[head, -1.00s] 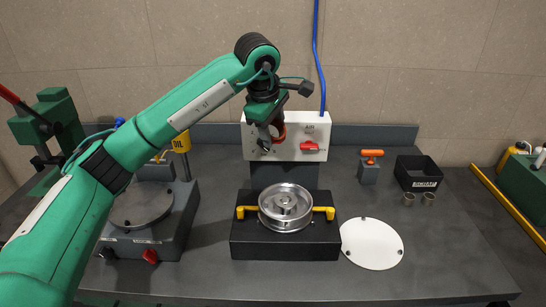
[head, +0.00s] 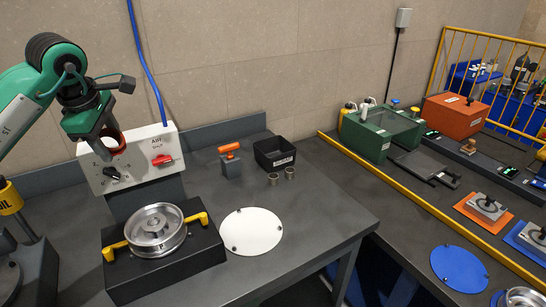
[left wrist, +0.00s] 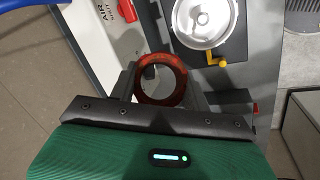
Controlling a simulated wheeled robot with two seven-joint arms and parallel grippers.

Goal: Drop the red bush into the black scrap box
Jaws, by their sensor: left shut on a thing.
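The red bush (left wrist: 161,80) is a dark red ring held between the fingers of my left gripper (left wrist: 163,88) in the left wrist view. In the head view my left gripper (head: 104,136) is at the upper left, in front of the white air panel, with the red bush (head: 112,143) partly showing at its tip. The black scrap box (head: 274,152) is an open black box with a white label, standing on the bench at the back, to the right of the gripper. The gripper is well apart from it. My right gripper is not in view.
A black press block with a metal wheel (head: 157,231) and yellow handles stands below the gripper. An orange-handled tool (head: 230,158) stands left of the box, and two small metal rings (head: 290,173) lie before it. A white disc (head: 251,231) lies flat on the bench.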

